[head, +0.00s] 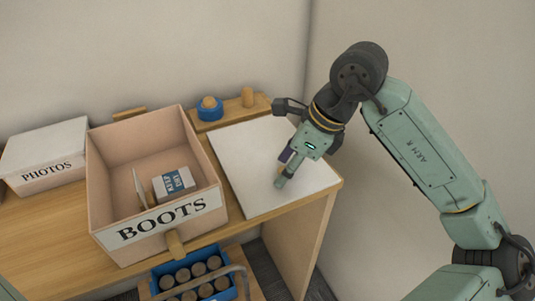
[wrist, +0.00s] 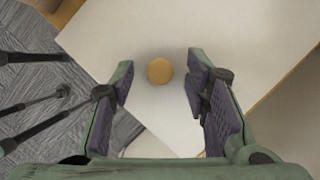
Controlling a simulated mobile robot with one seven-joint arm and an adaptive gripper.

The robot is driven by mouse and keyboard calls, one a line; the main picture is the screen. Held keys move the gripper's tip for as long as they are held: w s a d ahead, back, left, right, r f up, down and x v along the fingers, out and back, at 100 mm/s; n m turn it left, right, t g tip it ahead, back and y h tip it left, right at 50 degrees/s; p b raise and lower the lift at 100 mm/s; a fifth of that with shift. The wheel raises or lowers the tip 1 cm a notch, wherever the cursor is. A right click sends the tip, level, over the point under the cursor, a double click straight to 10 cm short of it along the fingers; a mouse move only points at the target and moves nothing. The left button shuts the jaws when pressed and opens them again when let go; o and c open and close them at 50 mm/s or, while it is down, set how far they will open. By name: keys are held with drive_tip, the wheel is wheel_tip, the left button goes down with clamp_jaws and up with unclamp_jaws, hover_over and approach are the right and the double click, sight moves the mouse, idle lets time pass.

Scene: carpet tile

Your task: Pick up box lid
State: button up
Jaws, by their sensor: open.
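The box lid (head: 248,187) is a flat white panel lying on the right end of the wooden table. In the wrist view the lid (wrist: 240,35) fills much of the picture and has a round wooden knob (wrist: 159,71) on it. My gripper (head: 284,168) is over the lid, pointing down, and hides the knob in the head view. In the wrist view my open gripper (wrist: 160,84) has one finger on each side of the knob, with gaps between. Contact with the lid cannot be told.
An open box marked BOOTS (head: 205,202) stands left of the lid, holding a small box (head: 172,184). A white-topped PHOTOS box (head: 45,150) is at far left. Behind the lid is a wooden stand (head: 230,113) with a blue ring (head: 209,113). A blue crate (head: 165,282) sits below.

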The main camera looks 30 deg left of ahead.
drive_tip(key=shift+c, duration=0.5)
clamp_jaws()
